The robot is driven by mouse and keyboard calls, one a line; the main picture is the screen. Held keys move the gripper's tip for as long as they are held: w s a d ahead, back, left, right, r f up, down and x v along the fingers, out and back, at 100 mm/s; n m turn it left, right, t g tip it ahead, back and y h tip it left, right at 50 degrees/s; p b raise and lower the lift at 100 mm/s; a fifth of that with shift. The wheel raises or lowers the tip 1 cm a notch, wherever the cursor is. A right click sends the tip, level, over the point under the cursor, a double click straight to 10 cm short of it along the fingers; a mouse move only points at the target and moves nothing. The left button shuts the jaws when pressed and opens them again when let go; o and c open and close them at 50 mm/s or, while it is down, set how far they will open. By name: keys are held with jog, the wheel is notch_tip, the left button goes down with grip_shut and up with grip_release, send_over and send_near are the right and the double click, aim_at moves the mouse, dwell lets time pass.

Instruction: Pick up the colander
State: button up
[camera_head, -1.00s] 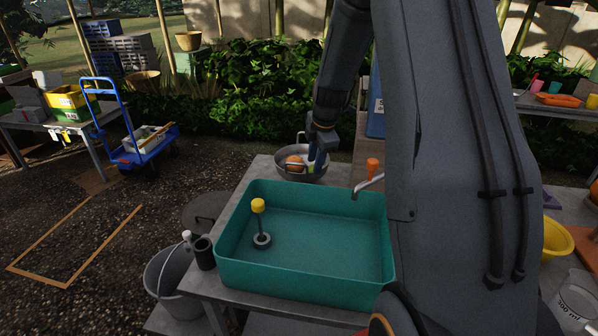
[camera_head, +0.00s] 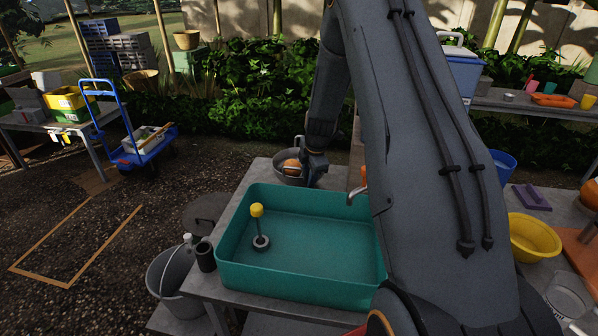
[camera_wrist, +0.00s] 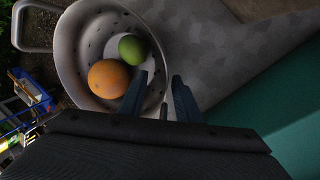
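The grey metal colander (camera_head: 284,178) stands on the table behind the teal sink, partly hidden by my arm in the head view. In the wrist view the colander (camera_wrist: 66,48) has small holes and a loop handle at upper left. It holds an orange fruit (camera_wrist: 108,78) and a green fruit (camera_wrist: 132,48). My gripper (camera_wrist: 160,92) is open at the colander's right rim. One finger shows over the bowl's inside and the other beyond the rim, with the rim between them. I cannot tell whether either finger touches it. In the head view my gripper (camera_head: 313,178) is at the colander's right side.
A dark cup (camera_head: 205,256) stands left of the sink, and a grey bucket (camera_head: 166,290) stands below.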

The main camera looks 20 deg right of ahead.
grip_shut()
dwell(0.5)
